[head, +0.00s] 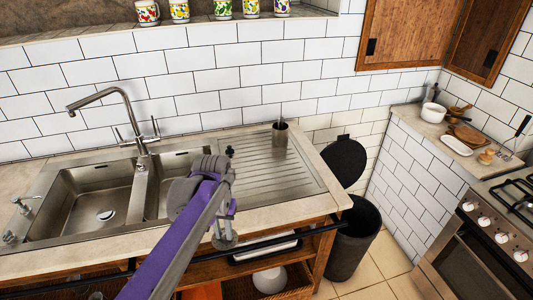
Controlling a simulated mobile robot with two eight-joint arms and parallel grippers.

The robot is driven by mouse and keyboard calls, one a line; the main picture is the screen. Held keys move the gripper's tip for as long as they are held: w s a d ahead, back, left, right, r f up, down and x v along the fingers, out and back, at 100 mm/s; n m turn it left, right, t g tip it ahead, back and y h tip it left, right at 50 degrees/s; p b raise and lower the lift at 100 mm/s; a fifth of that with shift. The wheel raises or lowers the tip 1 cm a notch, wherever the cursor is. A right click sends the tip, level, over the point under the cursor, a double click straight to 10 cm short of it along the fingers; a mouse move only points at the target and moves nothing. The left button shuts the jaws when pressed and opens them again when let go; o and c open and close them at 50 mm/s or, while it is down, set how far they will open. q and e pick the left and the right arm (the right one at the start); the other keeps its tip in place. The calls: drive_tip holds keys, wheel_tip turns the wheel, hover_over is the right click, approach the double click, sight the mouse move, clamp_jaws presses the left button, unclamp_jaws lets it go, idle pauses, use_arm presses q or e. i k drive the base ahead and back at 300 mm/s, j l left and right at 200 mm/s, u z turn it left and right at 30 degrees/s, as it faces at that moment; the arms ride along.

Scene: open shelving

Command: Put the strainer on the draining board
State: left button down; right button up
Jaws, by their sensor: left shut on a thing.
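My left arm reaches in from the bottom, and its gripper (223,224) is over the front edge of the counter, mostly hidden by the purple arm link. It is shut on a small grey metal piece with a flat, round lower end, which looks like the strainer (225,243). Most of that piece is hidden, so I cannot tell its full shape. The ribbed steel draining board (305,183) lies right of the sink bowls, just beyond and to the right of the gripper. My right gripper is not in view.
A metal cup (280,140) stands at the back of the draining board. The tap (125,108) rises behind the two sink bowls. A dark bin (354,240) with a raised lid stands right of the counter. The front and right parts of the draining board are clear.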

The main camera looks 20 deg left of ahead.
sight(262, 181)
drive_tip(key=i, duration=1.2)
